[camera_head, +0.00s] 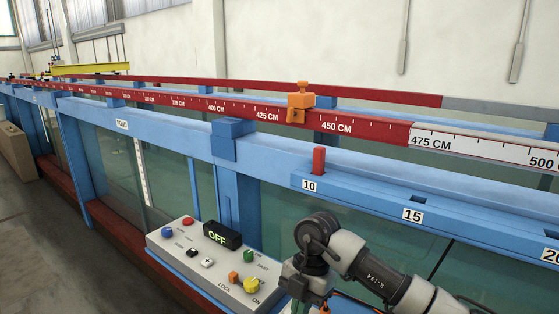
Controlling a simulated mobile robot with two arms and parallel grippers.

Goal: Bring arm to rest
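My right arm (372,271), grey and white with dark joints, reaches in from the lower right in front of the flume. Its wrist (306,277) bends down beside the right end of the control panel. The fingers are cut off by the bottom edge, so I cannot see whether they hold anything. My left arm and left gripper are out of view.
The control panel (222,285) has a display reading OFF (219,235), coloured buttons and a yellow knob (251,285). A red peg (318,160) stands upright at slot 10 on the blue rail (360,195). An orange clamp (299,101) sits on the red scale (370,127).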

